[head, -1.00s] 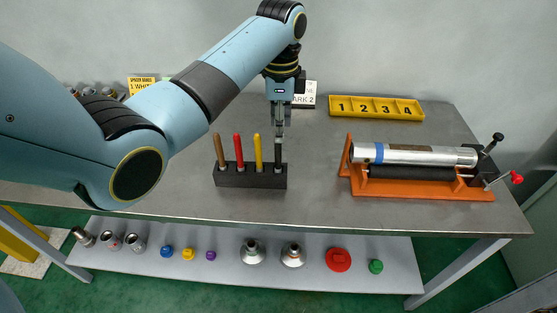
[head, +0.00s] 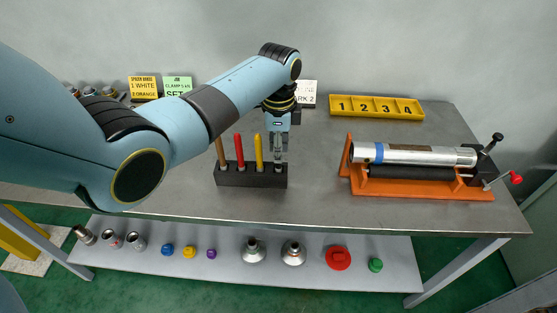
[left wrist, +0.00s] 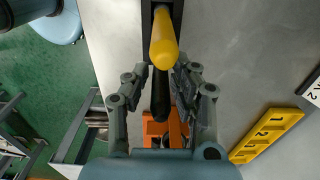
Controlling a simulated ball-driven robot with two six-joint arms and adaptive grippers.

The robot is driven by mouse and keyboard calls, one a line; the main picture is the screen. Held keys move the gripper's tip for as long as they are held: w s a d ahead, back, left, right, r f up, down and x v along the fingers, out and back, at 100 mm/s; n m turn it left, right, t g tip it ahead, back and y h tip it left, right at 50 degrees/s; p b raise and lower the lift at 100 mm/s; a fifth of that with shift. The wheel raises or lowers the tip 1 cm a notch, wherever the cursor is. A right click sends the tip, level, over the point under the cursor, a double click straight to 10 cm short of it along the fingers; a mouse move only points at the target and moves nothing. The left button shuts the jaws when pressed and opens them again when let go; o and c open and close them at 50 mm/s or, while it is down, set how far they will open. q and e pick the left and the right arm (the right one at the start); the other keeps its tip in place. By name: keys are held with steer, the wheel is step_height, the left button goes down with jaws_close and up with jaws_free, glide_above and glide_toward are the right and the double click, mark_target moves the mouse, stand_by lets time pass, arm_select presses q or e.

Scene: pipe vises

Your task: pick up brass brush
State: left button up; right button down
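A black rack (head: 250,177) on the bench holds upright tools with brown (head: 221,152), red (head: 239,150), yellow (head: 258,150) and black handles. No brass bristles show, so I cannot tell from looks which tool is the brass brush. My left gripper (head: 279,155) points down over the rack's right end, at the black handle. In the left wrist view, the black handle (left wrist: 160,95) lies between the two spread fingers, with the yellow handle (left wrist: 163,42) just beyond. The gripper looks open, with no clear contact. My right gripper is not in view.
An orange pipe vise (head: 420,187) holding a silver pipe (head: 415,154) stands to the right. A yellow numbered tray (head: 377,107) is at the back. The bench between rack and vise is clear. The lower shelf (head: 215,275) holds several caps and fittings.

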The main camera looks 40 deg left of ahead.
arm_select(q)
jaws_close()
